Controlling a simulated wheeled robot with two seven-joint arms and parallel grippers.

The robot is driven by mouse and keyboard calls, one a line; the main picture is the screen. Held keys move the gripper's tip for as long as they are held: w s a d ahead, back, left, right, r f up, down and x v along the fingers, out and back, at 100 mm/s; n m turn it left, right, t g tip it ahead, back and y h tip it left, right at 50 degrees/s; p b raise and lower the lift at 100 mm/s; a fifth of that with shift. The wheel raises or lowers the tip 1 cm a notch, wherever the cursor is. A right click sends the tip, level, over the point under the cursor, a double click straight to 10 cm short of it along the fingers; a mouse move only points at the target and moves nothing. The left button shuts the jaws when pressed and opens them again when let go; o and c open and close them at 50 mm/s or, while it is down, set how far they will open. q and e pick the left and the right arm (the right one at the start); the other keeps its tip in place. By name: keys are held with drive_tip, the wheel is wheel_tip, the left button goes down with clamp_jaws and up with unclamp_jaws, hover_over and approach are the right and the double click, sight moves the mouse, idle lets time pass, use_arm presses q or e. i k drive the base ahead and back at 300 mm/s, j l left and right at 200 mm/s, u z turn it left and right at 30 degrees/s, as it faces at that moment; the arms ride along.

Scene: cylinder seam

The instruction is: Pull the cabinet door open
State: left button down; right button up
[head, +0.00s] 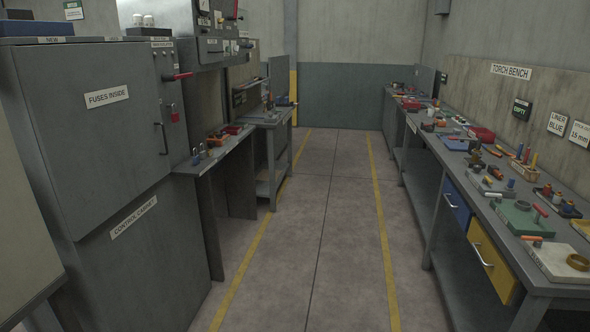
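A grey metal cabinet stands at the left in the head view. Its upper door (105,150) carries a "FUSES INSIDE" label and looks shut. A dark vertical bar handle (161,139) sits near the right edge of the door. A red lever (178,77) and a small red tag (175,117) are on the narrow strip right of the door. A lower panel (150,255) is labelled "CONTROL CABINET". Neither of my grippers is in view.
A workbench with a gauge panel (215,48) stands beyond the cabinet. The cluttered torch bench (545,278) runs along the right, with a blue drawer (455,205) and a yellow drawer (490,261). The aisle floor (320,230) between yellow lines is clear.

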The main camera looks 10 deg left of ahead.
sight(94, 109)
drive_tip(key=i, duration=1.65)
drive_tip(key=i+u, duration=0.05)
